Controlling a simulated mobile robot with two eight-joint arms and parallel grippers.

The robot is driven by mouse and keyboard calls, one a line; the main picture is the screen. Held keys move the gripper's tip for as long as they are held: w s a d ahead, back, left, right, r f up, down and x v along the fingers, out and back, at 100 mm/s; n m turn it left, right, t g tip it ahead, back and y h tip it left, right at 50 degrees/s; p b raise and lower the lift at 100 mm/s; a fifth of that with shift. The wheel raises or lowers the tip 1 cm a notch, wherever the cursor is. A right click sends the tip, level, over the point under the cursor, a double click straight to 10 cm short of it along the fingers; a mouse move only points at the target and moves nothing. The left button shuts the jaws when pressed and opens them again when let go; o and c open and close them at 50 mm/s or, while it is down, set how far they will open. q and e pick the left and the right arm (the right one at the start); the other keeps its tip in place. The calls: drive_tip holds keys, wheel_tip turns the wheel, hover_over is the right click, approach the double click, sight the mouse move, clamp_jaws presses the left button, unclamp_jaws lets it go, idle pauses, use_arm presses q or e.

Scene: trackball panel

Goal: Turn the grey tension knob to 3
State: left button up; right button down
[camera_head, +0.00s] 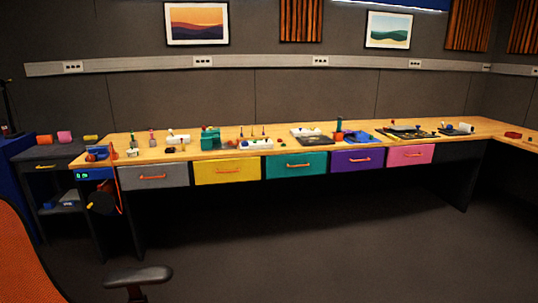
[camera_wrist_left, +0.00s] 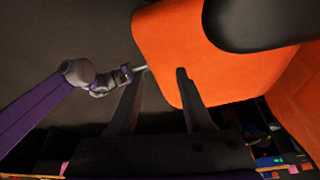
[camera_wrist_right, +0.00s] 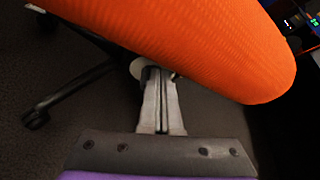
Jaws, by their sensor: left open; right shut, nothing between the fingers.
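I cannot make out the grey tension knob or its scale in any view. The long wooden workbench (camera_head: 222,153) carries many small devices, too small in the head view to tell a knob. My left gripper (camera_wrist_left: 158,72) is open and empty in the left wrist view, with an orange chair part beyond its fingers. My right gripper (camera_wrist_right: 157,72) is shut with nothing in it, in front of the orange chair (camera_wrist_right: 185,40) in the right wrist view. Neither gripper shows in the head view, and both are away from the bench top.
An orange chair (camera_head: 25,255) with a dark armrest (camera_head: 138,276) stands at the near left. Coloured drawers, such as the yellow one (camera_head: 227,170), line the bench front. A dark side cart (camera_head: 60,157) stands at the left. The floor (camera_head: 330,250) before the bench is clear.

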drive_tip(key=shift+f, duration=0.2)
drive_tip(key=shift+b, duration=0.35)
drive_tip(key=b, duration=0.1)
drive_tip(key=s+b, duration=0.1)
drive_tip(key=b, duration=0.1)
drive_tip(key=shift+s+d+f, duration=0.1)
drive_tip(key=shift+s+f, duration=0.05)
drive_tip(key=shift+f, duration=0.15)
idle(0.8)
drive_tip(key=shift+r, duration=0.1)
drive_tip(key=d+b, duration=0.1)
drive_tip(key=d, duration=0.5)
drive_tip(key=shift+w+r, duration=0.25)
drive_tip(key=shift+w, duration=0.1)
